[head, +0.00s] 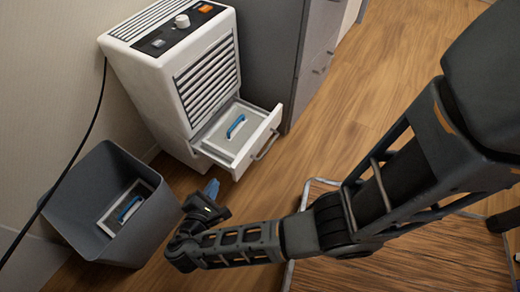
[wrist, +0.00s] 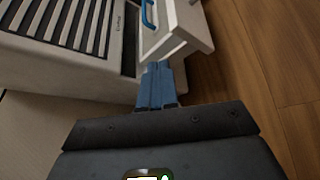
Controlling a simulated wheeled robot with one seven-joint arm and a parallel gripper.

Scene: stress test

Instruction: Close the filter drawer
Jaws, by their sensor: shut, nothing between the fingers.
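The white machine (head: 165,75) stands against the wall, with slatted vents and a dark control panel on top. Its filter drawer (head: 262,148) is pulled out at the bottom, with a handle on its front. A filter with a blue handle (head: 230,128) lies in the drawer. My gripper (head: 211,189) is shut and empty, in front of the drawer and to its lower left. In the wrist view the blue fingertips (wrist: 157,85) are together just below the drawer's side (wrist: 180,35); I cannot tell whether they touch it.
A grey bin (head: 75,200) stands left of my gripper, holding another filter with a blue handle (head: 128,208). A black cord (head: 90,135) runs down the wall. A grey cabinet (head: 268,50) stands right of the machine.

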